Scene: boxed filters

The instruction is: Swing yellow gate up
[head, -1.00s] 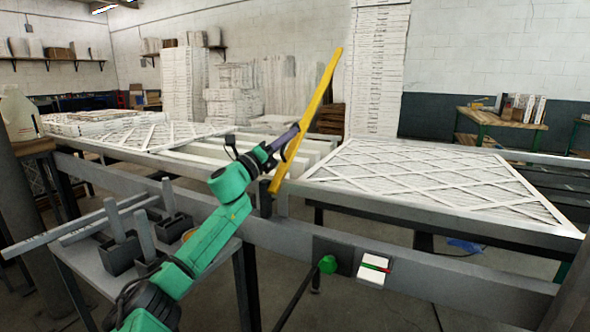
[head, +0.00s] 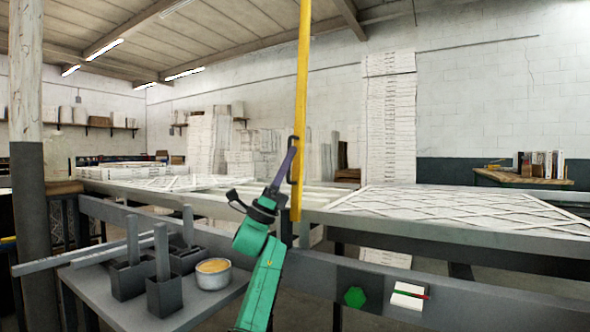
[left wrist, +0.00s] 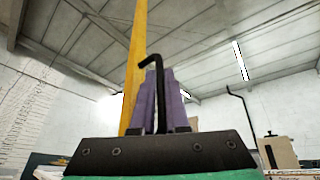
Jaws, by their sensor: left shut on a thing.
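The yellow gate (head: 303,85) is a long bar that stands nearly upright at the near edge of the conveyor table; its top runs out of the head view. It also shows in the left wrist view (left wrist: 137,60), rising behind the fingers. My left gripper (head: 291,160) has purple fingers and is shut on the black handle (head: 290,172) on the bar's lower part. In the left wrist view the black handle (left wrist: 152,62) bends over between the purple fingers (left wrist: 160,100). My right gripper is not in view.
A grey side table (head: 190,312) at left holds dark holders (head: 165,297), grey bars and a round tin (head: 213,274). Large white filters (head: 465,208) lie on the conveyor. A green hexagonal knob (head: 355,297) and a white switch box (head: 408,296) sit on the front rail.

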